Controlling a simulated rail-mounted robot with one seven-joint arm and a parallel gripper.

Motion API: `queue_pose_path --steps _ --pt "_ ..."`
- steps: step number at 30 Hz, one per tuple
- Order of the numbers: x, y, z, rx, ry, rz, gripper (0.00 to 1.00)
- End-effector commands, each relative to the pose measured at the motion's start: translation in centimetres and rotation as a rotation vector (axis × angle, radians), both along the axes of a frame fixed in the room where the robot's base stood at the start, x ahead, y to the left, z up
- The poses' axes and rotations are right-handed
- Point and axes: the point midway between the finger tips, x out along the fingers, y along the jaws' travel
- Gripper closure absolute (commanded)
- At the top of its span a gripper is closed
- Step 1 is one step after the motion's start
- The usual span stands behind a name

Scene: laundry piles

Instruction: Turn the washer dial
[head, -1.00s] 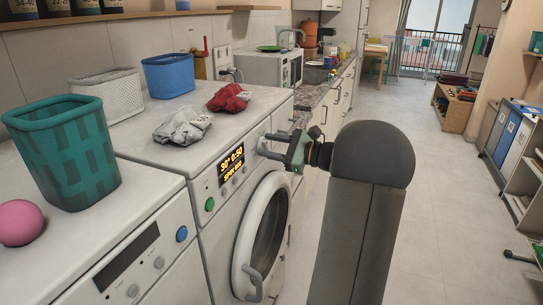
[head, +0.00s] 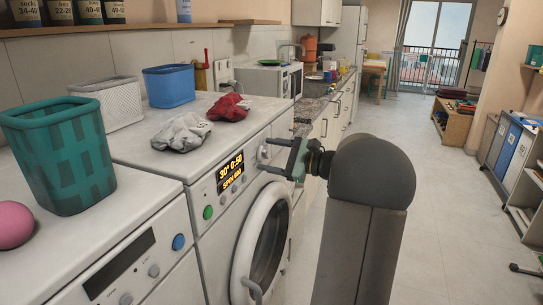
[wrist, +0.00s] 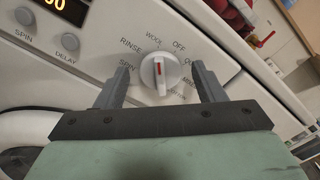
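The washer dial (wrist: 160,75) is a round white knob with a red mark on its grip ridge. In the wrist view the mark points up, between the WOOL and OFF labels. My gripper (wrist: 160,70) is open, with one grey finger on each side of the dial and a visible gap to each. The dial looks free of the fingers. In the head view my gripper (head: 266,153) is at the right end of the washer's front panel. The washer (head: 206,165) has a lit display (head: 231,172) reading 30° 0:50 and a spin line.
A grey cloth (head: 181,132) and a red cloth (head: 228,107) lie on the washer top, near a blue basket (head: 168,86) and a white basket (head: 112,103). A teal basket (head: 62,155) and pink ball (head: 14,224) sit on the left machine.

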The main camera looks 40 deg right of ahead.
Motion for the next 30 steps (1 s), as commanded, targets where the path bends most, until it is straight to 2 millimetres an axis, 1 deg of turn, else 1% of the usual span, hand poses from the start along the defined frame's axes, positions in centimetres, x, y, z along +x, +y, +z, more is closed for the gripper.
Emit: queue_pose_path --steps 8,11,13,17,27,30 --pt "-0.1 -0.1 0.0 0.0 -0.001 -0.001 0.38" --pt "-0.6 -0.4 0.0 0.0 0.0 -0.002 0.38" --pt "-1.4 -0.9 0.0 0.001 -0.001 -0.003 0.38" --pt "-3.8 -2.2 0.0 0.0 0.0 -0.004 0.38" --pt "-11.1 -6.3 -0.1 0.001 0.001 -0.004 0.38" --pt "-12.8 -7.1 0.0 0.0 0.0 -0.004 0.38"
